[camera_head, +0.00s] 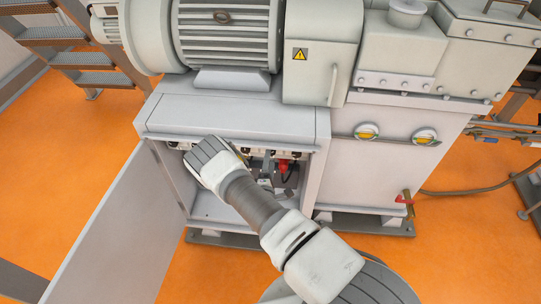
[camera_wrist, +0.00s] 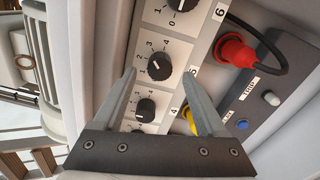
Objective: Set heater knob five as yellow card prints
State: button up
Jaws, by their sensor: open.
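Heater knob five (camera_wrist: 160,68) is a round black knob on a white dial plate with printed digits, beside a label 5. Its pale pointer mark seems to face the low digits at its left; the exact digit is too small to tell. My gripper (camera_wrist: 158,74) is open, with one fingertip on each side of this knob; contact cannot be told. In the head view my wrist (camera_head: 214,163) reaches into the open cabinet and hides the fingers and knob five. I see no yellow card in either view.
Knob six (camera_wrist: 183,8) and knob four (camera_wrist: 146,108) lie close on either side. A red plug (camera_wrist: 235,52) with a black cable and a partly hidden yellow plug (camera_wrist: 190,122) sit nearby. The open cabinet door (camera_head: 105,235) stands left of my arm.

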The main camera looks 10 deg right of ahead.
jog(key=v, duration=1.4)
jog(key=shift+r, duration=0.1)
